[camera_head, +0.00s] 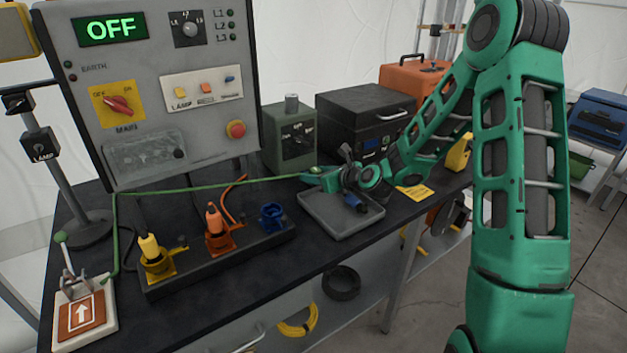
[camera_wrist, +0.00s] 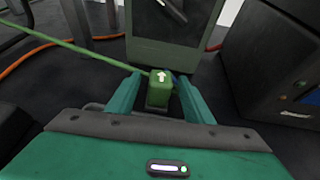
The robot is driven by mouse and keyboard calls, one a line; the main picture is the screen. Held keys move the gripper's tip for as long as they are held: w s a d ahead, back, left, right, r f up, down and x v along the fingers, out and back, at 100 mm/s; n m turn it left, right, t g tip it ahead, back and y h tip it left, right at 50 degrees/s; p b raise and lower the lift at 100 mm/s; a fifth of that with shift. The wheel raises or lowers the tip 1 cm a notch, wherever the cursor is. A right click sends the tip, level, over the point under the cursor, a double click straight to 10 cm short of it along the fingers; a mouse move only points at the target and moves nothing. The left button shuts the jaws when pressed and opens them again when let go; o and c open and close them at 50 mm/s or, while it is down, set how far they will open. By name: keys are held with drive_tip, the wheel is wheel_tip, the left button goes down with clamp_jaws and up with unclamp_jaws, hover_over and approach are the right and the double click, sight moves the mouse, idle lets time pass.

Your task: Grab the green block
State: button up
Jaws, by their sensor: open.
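The green block (camera_wrist: 159,92) has a white arrow on its top face and stands between my fingers in the wrist view. A green cord runs from it toward the left. In the head view the small green block (camera_head: 315,170) shows at the tip of my gripper (camera_head: 328,180), above the bench near the grey-green box. My gripper (camera_wrist: 158,96) is open, with one finger on each side of the block. A small gap shows on the right; I cannot tell whether the left finger touches it.
A grey tray (camera_head: 343,222) lies under my arm. A green-grey box (camera_head: 288,138) and a black case (camera_head: 352,117) stand close behind. The control panel (camera_head: 165,105) reads OFF. A rack with yellow, orange and blue plugs (camera_head: 220,262) is to the left.

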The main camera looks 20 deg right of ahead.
drive_tip(key=shift+w+a+f, duration=0.15)
drive_tip(key=shift+w, duration=0.2)
clamp_jaws()
